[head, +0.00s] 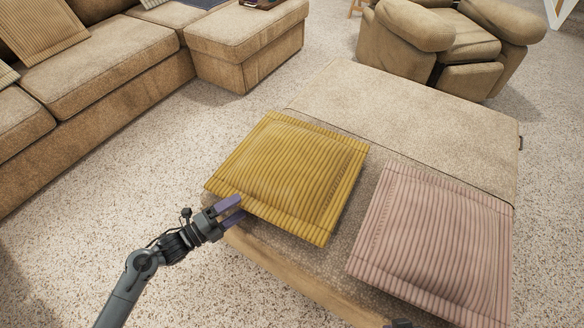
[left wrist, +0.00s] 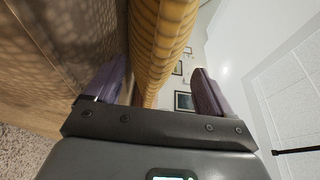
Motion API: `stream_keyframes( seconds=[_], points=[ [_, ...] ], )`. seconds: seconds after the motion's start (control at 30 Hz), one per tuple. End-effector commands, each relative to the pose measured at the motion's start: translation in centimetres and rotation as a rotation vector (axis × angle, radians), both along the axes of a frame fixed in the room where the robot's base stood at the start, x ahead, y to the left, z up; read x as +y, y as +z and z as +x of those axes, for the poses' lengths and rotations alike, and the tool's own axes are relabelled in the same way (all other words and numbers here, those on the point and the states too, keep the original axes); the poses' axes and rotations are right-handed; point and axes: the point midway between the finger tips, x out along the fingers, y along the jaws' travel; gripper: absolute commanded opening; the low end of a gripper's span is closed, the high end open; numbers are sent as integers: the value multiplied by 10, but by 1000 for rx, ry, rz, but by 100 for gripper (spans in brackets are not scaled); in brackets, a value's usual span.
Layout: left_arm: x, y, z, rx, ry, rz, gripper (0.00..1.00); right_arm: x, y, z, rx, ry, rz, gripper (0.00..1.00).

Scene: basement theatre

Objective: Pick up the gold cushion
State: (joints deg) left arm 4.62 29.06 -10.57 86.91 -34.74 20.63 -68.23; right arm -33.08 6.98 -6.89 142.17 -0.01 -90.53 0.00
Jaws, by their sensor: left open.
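The gold cushion (head: 290,172) is ribbed and lies flat on the beige ottoman (head: 410,115), its near left edge hanging close to the ottoman's edge. My left gripper (head: 229,210) is open at that near left edge. In the left wrist view the gold cushion (left wrist: 158,45) shows between the two purple fingers of my left gripper (left wrist: 155,92), with the ottoman's side beyond the left finger. I cannot tell whether a finger touches the cushion. My right gripper is not clearly in view; a small dark part shows at the bottom edge of the head view.
A pink ribbed cushion (head: 438,240) lies on the ottoman to the right of the gold one. A brown sofa (head: 100,70) stands at the left, with a footstool section (head: 240,40) at the back. An armchair (head: 450,40) stands at the back right. The carpet at the left is clear.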

Motion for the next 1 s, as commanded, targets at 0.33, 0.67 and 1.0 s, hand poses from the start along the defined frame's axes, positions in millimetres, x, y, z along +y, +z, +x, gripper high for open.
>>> stream_keyframes(
  seconds=[0.33, 0.67, 1.0],
  points=[
    [-19, -4, 18, -1, -1, -1, 83, 0, -14, -1, 1, -1, 2, 0],
    [-42, -4, 41, 1, 0, 1, 83, 1, -27, -1, 5, -4, 5, 0],
    [-42, -3, 41, 1, 0, 1, 69, 1, -26, -1, 5, -3, 3, 0]
  ],
)
